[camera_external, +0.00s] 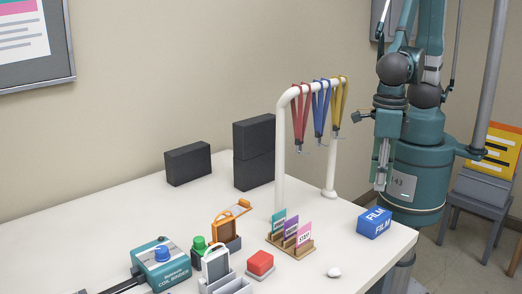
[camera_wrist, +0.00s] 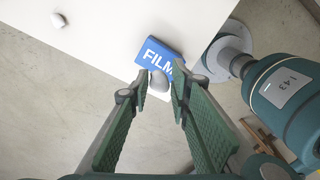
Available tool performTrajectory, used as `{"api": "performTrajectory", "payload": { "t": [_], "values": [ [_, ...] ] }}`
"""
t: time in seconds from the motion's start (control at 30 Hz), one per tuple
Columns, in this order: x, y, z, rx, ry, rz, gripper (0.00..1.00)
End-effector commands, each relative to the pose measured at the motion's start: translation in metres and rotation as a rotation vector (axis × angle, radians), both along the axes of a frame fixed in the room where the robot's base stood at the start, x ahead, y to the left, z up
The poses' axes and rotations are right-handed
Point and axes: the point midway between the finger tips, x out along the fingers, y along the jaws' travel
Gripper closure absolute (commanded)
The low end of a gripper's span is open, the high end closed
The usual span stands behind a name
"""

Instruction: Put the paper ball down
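My gripper (camera_wrist: 160,84) points down beside the table's right end, over the blue film box and the table edge. In the external view my gripper (camera_external: 381,187) hangs above and just right of that box. In the wrist view its fingers are parted, with a small grey rounded lump (camera_wrist: 158,81) between the tips. The lump looks like the paper ball in shade and covers part of the box. It cannot be made out in the external view. A second small whitish lump (camera_external: 334,272) lies on the table near the front edge; it also shows in the wrist view (camera_wrist: 57,21).
The blue film box (camera_external: 374,222) stands near the table's right edge, with bare floor beyond. Bare tabletop lies between the whitish lump and the box.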

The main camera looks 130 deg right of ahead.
Motion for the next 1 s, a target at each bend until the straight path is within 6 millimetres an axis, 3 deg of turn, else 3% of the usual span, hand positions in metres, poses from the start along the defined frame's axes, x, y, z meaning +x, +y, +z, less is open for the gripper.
{"api": "performTrajectory", "payload": {
  "t": [0.3, 1.0],
  "values": [
    [0.000, 0.000, -0.034, 0.000, 0.000, 0.000, 0.83],
    [0.000, 0.000, -0.050, 0.000, 0.000, 0.000, 0.83]
  ]
}}
